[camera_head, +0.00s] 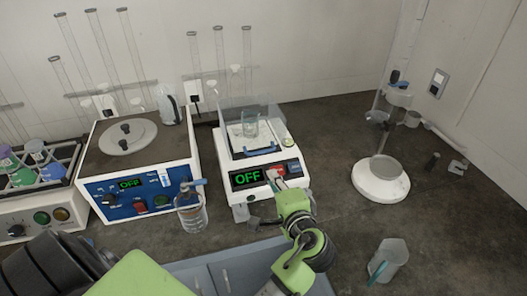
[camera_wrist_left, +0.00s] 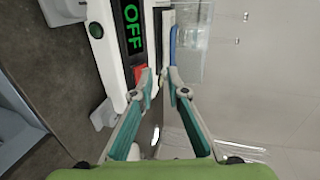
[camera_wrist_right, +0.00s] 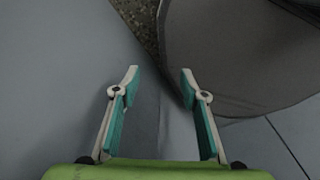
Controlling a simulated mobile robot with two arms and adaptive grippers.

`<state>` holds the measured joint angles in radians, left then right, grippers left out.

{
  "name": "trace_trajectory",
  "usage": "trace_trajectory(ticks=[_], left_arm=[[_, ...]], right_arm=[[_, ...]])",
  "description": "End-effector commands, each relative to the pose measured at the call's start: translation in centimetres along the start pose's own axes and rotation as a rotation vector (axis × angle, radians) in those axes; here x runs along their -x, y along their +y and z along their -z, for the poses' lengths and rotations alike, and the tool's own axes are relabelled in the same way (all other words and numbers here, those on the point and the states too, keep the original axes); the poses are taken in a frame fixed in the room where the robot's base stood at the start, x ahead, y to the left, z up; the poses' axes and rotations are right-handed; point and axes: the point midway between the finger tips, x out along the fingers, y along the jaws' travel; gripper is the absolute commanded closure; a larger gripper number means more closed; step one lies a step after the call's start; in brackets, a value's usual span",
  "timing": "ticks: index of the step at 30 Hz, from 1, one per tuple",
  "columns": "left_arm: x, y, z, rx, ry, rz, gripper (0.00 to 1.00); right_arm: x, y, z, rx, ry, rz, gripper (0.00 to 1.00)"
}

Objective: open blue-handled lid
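The balance (camera_head: 240,192) has a clear draft shield (camera_head: 228,112) with a blue handle (camera_head: 261,149) along its front edge. The lid looks closed. A beaker (camera_head: 250,122) stands inside. My left gripper (camera_head: 275,175) is at the front right of the balance, close to the handle. In the left wrist view the left gripper (camera_wrist_left: 161,76) is partly open with a narrow gap, and the blue handle (camera_wrist_left: 173,45) lies just ahead of one fingertip; I cannot tell whether they touch. My right gripper (camera_wrist_right: 160,76) is open and empty, and shows only in the right wrist view.
A sieve shaker or stirrer box with a blue panel (camera_head: 132,195) stands left of the balance, with a bottle (camera_head: 191,210) before it. Bench between the balance and the stand is clear.

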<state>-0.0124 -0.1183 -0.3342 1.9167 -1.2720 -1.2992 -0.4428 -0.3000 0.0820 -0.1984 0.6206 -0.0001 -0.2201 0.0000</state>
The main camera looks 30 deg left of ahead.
Motion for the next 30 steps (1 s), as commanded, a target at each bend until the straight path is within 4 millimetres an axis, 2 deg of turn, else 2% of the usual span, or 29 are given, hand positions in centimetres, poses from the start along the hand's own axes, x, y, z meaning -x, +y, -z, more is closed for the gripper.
trace_trajectory(ticks=[3, 7, 21, 25, 30], left_arm=[[0.0, -1.6, 1.0, -0.036, -0.002, 0.056, 0.85], [-1.1, -2.0, 1.2, -0.047, -0.002, 0.069, 0.85], [-10.5, -2.6, 1.1, -0.045, -0.003, 0.066, 0.85], [-12.3, -2.7, 1.0, -0.044, -0.003, 0.065, 0.85], [-13.4, -2.6, 1.0, -0.042, -0.002, 0.063, 0.85]], right_arm=[[0.1, 0.0, -0.1, 0.000, -0.001, 0.000, 0.60], [0.4, 0.0, 0.0, 0.000, -0.001, 0.000, 0.60], [2.5, -0.2, 0.2, 0.001, -0.001, 0.003, 0.60], [2.7, -0.3, 0.2, 0.000, -0.001, 0.004, 0.60], [2.9, -0.3, 0.2, 0.001, -0.001, 0.005, 0.60]])
